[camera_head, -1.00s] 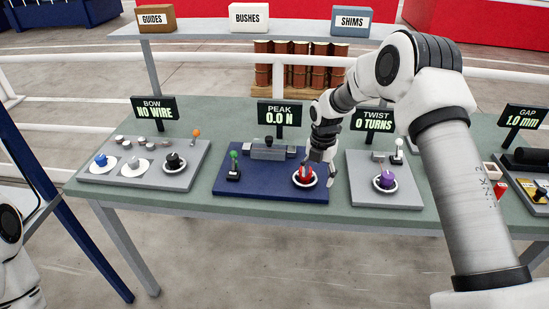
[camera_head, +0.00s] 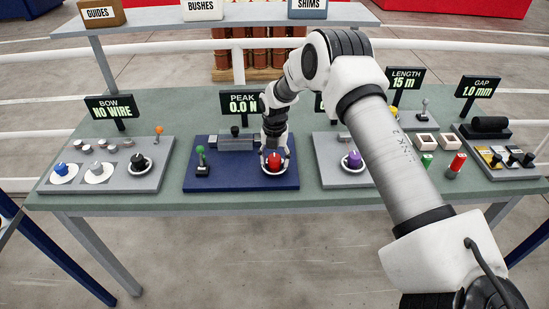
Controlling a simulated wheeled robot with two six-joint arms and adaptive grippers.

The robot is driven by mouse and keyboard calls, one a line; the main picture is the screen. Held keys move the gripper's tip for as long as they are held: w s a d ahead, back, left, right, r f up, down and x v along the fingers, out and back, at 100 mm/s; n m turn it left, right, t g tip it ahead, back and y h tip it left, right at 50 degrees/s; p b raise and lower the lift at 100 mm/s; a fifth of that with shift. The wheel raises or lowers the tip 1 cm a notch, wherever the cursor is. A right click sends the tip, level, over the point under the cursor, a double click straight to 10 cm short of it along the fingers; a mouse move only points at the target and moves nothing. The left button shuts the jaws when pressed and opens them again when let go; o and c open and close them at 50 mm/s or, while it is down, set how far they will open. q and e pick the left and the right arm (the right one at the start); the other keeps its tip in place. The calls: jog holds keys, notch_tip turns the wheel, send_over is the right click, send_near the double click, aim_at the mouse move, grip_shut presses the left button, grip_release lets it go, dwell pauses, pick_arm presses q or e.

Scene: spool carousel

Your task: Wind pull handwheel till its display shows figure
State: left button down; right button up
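The red handwheel (camera_head: 274,161) sits in a white ring on the blue pull station (camera_head: 230,183). Its display (camera_head: 243,103) is headed PEAK and reads 0.0 N. My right gripper (camera_head: 276,154) is down at the red handwheel from above, with its fingers at the knob's sides. Whether they are closed on the knob or only around it is too small to tell. A green-topped lever (camera_head: 201,162) stands left on the same blue base, and a grey block (camera_head: 236,139) stands behind. My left gripper is not in view.
The BOW station (camera_head: 110,182) is to the left and reads NO WIRE. A grey station with a purple knob (camera_head: 352,160) is just right; my arm hides most of its display. LENGTH (camera_head: 405,79) reads 15 m and GAP (camera_head: 481,88) reads 1.0 mm.

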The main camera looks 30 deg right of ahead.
jog(key=c, duration=0.7)
jog(key=shift+f+m, duration=0.1)
jog(key=shift+m, duration=0.4)
